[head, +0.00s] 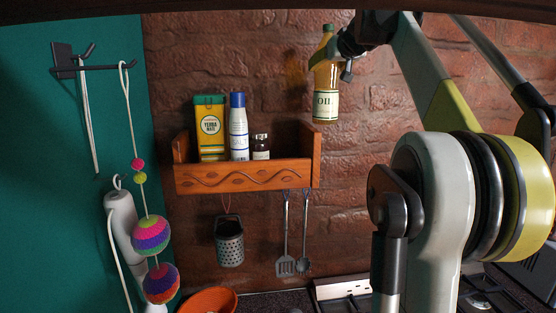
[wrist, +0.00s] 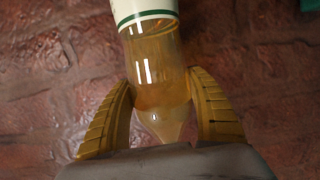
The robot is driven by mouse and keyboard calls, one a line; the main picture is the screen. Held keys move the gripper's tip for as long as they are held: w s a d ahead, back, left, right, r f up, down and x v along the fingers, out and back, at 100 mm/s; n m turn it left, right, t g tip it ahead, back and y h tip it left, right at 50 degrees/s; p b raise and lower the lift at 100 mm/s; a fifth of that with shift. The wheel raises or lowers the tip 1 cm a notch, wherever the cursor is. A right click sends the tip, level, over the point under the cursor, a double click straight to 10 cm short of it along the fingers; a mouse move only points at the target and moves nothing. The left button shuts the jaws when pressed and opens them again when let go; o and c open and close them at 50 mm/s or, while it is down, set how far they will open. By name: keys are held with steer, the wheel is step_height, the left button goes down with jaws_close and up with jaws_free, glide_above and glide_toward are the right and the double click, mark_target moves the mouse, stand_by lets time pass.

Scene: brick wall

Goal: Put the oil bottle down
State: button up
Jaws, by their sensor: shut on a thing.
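The oil bottle (head: 325,80) is a clear bottle of yellow oil with a green cap and a white OIL label. It hangs upright in the air in front of the brick wall, above and to the right of the wooden shelf (head: 245,176). My gripper (head: 334,57) is shut on its upper part. In the wrist view the two yellow fingers (wrist: 165,95) lie on either side of the bottle (wrist: 160,72), around its shoulder. The bottle's base is out of the wrist view.
The shelf holds a yellow-green yerba mate box (head: 210,128), a white bottle with a blue cap (head: 238,127) and a small dark jar (head: 260,147). Its right part is bare. A grater (head: 229,242) and utensils (head: 286,240) hang below. An orange bowl (head: 209,301) sits at the bottom.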

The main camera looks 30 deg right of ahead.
steer(key=w+a+r+n+t+y+p, duration=0.1)
steer(key=w+a+r+n+y+p, duration=0.35)
steer(key=a, duration=0.45)
step_height(320, 180, down, 18)
steer(key=w+b, duration=0.1)
steer(key=b, duration=0.2)
steer(key=shift+a+f+y, duration=0.15)
steer(key=shift+a+y, duration=0.1)
steer(key=shift+y, duration=0.1)
steer(key=shift+w+f, duration=0.1)
steer(key=shift+f, duration=0.05)
steer(key=o, duration=1.4)
